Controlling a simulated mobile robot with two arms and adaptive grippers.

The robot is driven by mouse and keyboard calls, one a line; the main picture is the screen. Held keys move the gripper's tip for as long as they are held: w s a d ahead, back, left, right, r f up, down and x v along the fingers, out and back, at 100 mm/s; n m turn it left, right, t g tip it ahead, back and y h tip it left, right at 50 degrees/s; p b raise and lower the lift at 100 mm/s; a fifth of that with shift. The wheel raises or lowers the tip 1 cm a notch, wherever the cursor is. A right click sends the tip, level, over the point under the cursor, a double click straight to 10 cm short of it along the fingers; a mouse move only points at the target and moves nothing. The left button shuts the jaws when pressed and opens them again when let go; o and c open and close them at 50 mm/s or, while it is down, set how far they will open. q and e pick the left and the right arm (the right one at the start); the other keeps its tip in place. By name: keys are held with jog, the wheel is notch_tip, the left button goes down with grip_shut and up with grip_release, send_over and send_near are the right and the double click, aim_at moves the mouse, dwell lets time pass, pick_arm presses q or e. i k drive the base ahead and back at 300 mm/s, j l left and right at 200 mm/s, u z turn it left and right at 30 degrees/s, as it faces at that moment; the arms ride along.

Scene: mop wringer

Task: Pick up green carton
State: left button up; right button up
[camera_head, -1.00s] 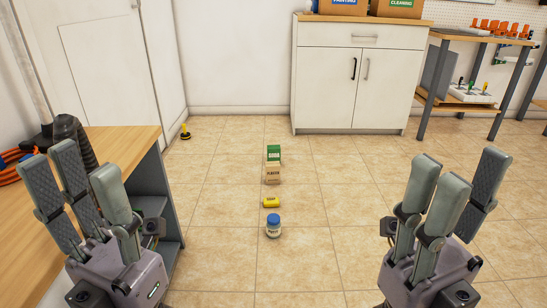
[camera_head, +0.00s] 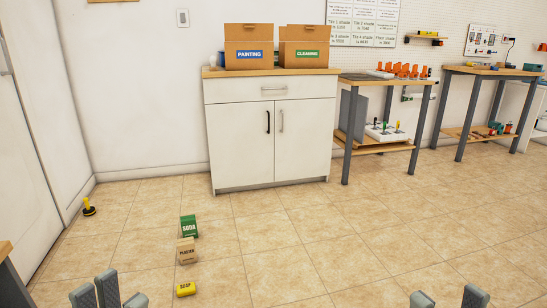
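The green carton, labelled SODA (camera_head: 188,226), stands on the tiled floor left of the middle of the view. A tan carton labelled PLASTER (camera_head: 186,251) stands just in front of it and hides part of its lower side. My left gripper (camera_head: 108,291) shows only its fingertips at the bottom edge, spread and empty, nearer to me than the cartons. My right gripper (camera_head: 448,300) shows only its fingertips at the bottom right, apart and empty. Neither gripper is at the green carton.
A yellow SOAP box (camera_head: 185,289) lies on the floor nearer to me. A white cabinet (camera_head: 270,135) holds open boxes marked PAINTING (camera_head: 249,46) and CLEANING (camera_head: 304,46). Workbenches (camera_head: 386,82) stand at the right. A yellow-black object (camera_head: 89,207) is on the floor at left. The right floor is clear.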

aim_at(188, 223)
jog(key=i+l+z, duration=0.25)
jog(key=i, duration=0.5)
jog(key=i+l+z, duration=0.1)
jog(key=i+z, duration=0.15)
jog(key=i, duration=0.55)
jog(key=i+u, duration=0.3)
jog(key=u, duration=0.15)
jog(key=i+u, duration=0.4)
jog(key=i+l+u, duration=0.15)
jog(key=u, duration=0.3)
jog(key=i+l+u, duration=0.5)
jog(key=i+u, duration=0.15)
jog(key=u, duration=0.15)
jog(key=i+l+u, duration=0.2)
jog(key=u, duration=0.25)
jog(key=i+l+u, duration=0.25)
jog(key=u, duration=0.15)
jog(key=i+l+u, duration=0.15)
jog(key=l+u, duration=0.25)
